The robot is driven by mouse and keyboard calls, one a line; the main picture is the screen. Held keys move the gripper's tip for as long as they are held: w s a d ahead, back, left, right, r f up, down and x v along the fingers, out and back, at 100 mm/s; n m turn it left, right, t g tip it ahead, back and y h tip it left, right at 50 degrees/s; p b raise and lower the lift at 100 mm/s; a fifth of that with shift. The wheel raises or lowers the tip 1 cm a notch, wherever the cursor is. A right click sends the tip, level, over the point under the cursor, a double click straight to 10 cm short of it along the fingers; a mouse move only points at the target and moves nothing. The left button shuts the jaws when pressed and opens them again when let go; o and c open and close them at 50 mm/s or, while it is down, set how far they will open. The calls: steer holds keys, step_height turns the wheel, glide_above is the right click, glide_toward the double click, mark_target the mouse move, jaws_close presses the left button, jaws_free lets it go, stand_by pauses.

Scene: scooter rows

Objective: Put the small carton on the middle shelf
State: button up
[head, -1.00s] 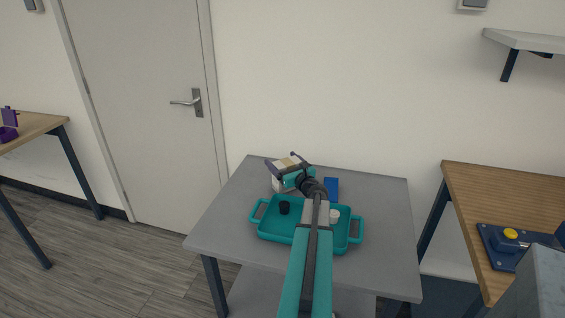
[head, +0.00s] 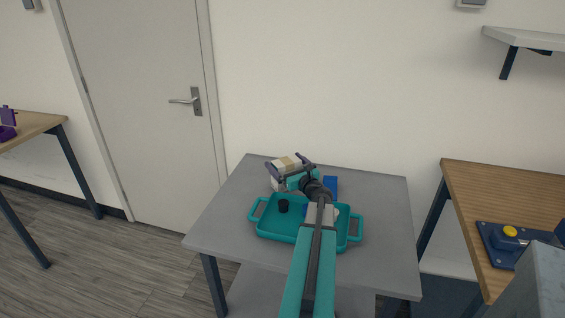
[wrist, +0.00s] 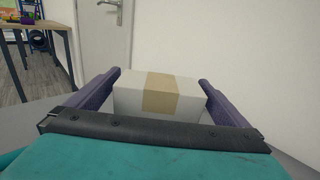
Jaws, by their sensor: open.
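The small carton (head: 287,163) is white with a tan tape band. It stands on the grey table (head: 378,215), behind the teal tray. In the wrist view the carton (wrist: 185,97) sits between the two purple fingers, with a narrow gap showing at its right side. My gripper (head: 290,170) is open around the carton; its fingers reach along both sides. The carton's lower part is hidden by my gripper. A grey wall shelf (head: 525,38) is at the upper right; I cannot tell whether it is the middle shelf.
The teal tray (head: 259,229) holds a black round piece (head: 283,205) and a white item partly behind my arm. A blue flat item (head: 331,187) lies right of my gripper. A wooden table (head: 510,190) with a yellow-buttoned blue device stands at right. A door (head: 140,100) is behind left.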

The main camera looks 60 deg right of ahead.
steer(key=shift+b+v, duration=0.75)
steer(key=shift+v, duration=3.75)
